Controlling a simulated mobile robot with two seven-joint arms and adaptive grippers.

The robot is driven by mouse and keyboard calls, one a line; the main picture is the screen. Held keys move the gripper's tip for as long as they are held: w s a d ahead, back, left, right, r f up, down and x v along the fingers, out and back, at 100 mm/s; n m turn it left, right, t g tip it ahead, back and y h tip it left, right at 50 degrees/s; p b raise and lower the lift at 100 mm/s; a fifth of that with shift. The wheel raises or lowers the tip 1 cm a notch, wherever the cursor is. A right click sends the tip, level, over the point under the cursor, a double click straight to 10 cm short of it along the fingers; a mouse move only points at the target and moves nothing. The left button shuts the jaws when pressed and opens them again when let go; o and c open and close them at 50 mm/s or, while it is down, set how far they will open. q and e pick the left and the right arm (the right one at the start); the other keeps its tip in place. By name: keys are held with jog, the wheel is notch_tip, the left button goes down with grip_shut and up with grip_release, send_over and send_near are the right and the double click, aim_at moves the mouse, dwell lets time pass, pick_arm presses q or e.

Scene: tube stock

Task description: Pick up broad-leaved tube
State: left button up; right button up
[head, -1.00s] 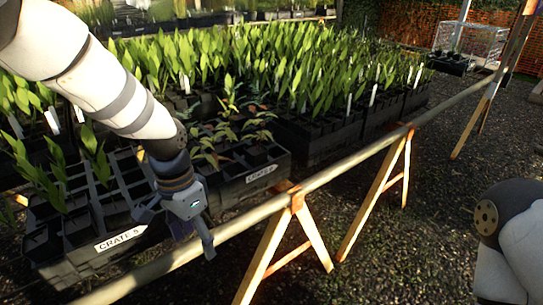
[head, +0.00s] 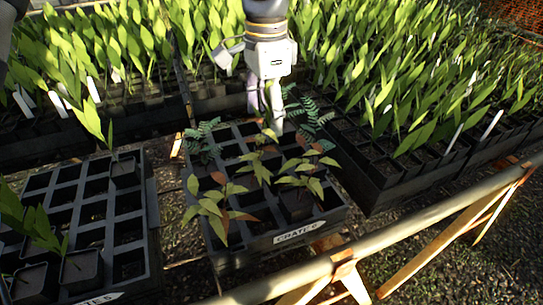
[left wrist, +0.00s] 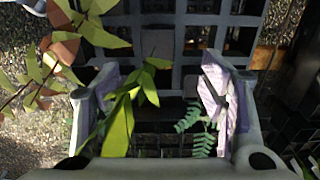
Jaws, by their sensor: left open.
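My left gripper (head: 264,100) points down over the back of a black crate (head: 285,238) labelled CRATE 6, its fingers apart. The crate holds several small plants in square cells: plants with green and reddish leaves (head: 214,208) and ferny plants (head: 203,139). In the left wrist view, the open gripper (left wrist: 160,70) has a plant with broad green leaves (left wrist: 120,125) between its fingers, nearer the left one. A ferny sprig (left wrist: 203,140) is by the right finger. The tube under the leaves is hidden. My right gripper is out of view.
A crate at the left (head: 152,215) holds a few upright broad-leaved tubes (head: 122,170) and many empty cells. Dense rows of tall leafy plants (head: 400,80) stand behind and to the right. A rail (head: 400,235) on wooden trestles runs along the front.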

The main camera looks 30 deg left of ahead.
aim_at(268, 151)
pick_arm(q)
notch_tip(268, 151, down, 10)
jog(key=shift+s+d+r, duration=0.1)
jog(key=shift+d+r, duration=0.05)
grip_shut()
